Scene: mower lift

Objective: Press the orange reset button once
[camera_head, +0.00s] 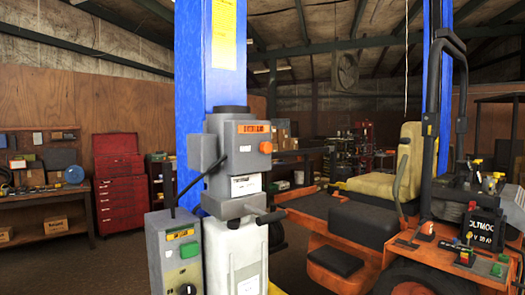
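A grey power unit (235,175) is fixed to the front of a blue lift post (208,70). A small round orange-red button (265,147) sits on its upper right face, under an orange label (254,128). I cannot tell for sure that this is the reset button. A grey control box (173,262) stands at the lower left, with an orange-yellow label (180,234), a green button (190,250) and a dark knob (187,289). My gripper is not in view.
An orange ride-on mower (350,235) with a tan seat (390,165) fills the right side, close to the power unit. A red tool chest (120,185) and a workbench (40,198) stand behind on the left.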

